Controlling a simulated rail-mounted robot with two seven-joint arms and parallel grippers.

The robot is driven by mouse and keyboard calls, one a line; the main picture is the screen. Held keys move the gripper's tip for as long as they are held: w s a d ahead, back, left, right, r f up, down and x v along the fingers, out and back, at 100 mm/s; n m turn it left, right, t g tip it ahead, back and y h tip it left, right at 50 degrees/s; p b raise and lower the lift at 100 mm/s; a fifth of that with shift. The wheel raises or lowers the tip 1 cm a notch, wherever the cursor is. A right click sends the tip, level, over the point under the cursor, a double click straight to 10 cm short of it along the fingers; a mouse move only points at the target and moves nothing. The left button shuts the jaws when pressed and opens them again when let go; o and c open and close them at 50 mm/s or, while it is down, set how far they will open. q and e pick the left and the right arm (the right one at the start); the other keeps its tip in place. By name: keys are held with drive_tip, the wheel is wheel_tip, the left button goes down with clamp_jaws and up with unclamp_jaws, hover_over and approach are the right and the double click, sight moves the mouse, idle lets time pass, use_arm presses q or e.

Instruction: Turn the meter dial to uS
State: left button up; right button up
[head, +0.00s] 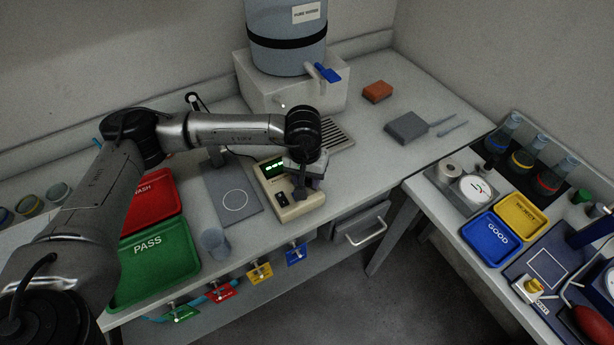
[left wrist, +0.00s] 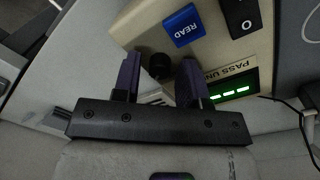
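The meter (head: 272,190) is a beige box on the bench with a green lit display (head: 275,168). It also shows in the left wrist view (left wrist: 150,22), with a blue READ button (left wrist: 182,26), a black rocker switch (left wrist: 240,20) and the green display (left wrist: 236,90). The dark round dial (left wrist: 158,66) is on its face. My left gripper (head: 301,190) is over the right part of the meter. In the left wrist view its two fingers (left wrist: 160,62) are open on either side of the dial, with gaps visible. The dial's markings cannot be read. My right gripper is not in view.
A grey mat with a white circle (head: 222,195) and a clear cup (head: 215,243) are left of the meter. Green PASS (head: 150,270) and red trays (head: 152,203) stand further left. A water tank (head: 286,25) on a white block stands behind. Bench room right of the meter is clear.

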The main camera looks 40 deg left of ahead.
use_arm(q)
clamp_jaws()
drive_tip(key=shift+n, duration=0.6)
drive_tip(key=shift+o, duration=1)
unclamp_jaws()
wheel_tip(320, 180, up, 14)
drive_tip(key=p, duration=0.2)
drive_tip(key=shift+s+a, duration=0.15)
drive_tip(key=shift+a, duration=0.05)
